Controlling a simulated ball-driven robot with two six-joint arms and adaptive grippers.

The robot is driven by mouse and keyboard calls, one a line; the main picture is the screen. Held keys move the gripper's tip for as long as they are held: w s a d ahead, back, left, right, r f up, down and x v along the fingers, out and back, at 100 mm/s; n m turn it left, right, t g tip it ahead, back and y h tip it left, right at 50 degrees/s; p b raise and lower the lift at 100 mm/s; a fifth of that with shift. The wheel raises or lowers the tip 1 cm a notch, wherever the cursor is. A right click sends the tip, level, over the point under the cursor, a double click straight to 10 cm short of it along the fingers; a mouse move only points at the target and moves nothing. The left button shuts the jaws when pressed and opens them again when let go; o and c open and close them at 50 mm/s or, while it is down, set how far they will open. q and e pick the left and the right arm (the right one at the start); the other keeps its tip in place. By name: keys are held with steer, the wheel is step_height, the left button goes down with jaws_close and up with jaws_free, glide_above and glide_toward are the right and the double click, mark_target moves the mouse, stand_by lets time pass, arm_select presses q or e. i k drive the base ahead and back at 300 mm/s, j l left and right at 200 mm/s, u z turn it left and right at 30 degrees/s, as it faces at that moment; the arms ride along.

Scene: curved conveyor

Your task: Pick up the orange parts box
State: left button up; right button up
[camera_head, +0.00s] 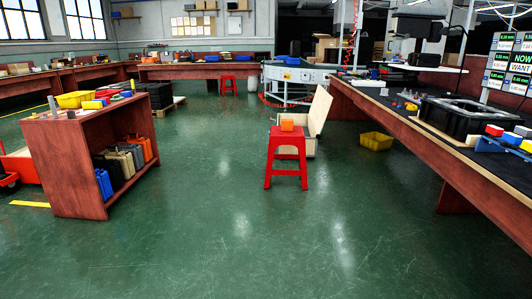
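A small orange box (287,125) sits on top of a red stool (287,158) in the middle of the floor. Nothing hides its front. No gripper or arm of mine shows in this view. An orange case (147,148) also stands at the right end of a row of cases in the low wooden shelf on the left.
An open cream box (318,112) stands right behind the stool. A yellow bin (376,141) lies on the floor to its right. A long workbench (440,140) runs along the right, and the wooden shelf (75,165) stands left. The green floor in front is clear.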

mark_target(287, 125)
steer(key=i, duration=2.55)
steer(key=i+j, duration=0.1)
steer(key=i, duration=2.4)
steer(key=l+z, duration=0.05)
steer(key=l, duration=0.05)
